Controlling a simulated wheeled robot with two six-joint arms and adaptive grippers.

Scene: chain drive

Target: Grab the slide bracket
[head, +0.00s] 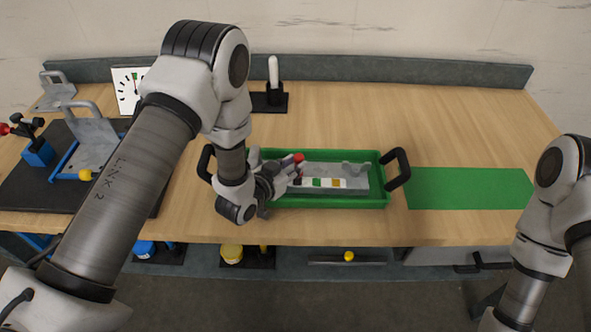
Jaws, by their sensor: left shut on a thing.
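A grey metal piece, which I take for the slide bracket (355,170), lies in the green tray (388,201) at the middle of the bench. It has a flat plate and a raised part at its right. My left gripper (290,175) reaches into the tray's left part from above and is shut on the left end of this piece. My wrist hides the tray's left end and much of the grip. A red tip (299,157) shows beside the fingers. My right arm is at the right edge; its gripper is out of view.
A white strip with coloured squares (326,183) lies in the tray. A green mat (470,188) to the right is empty. Grey handled brackets (92,130) and a dial (129,90) stand at the left. A white-handled stand (273,97) is behind the tray.

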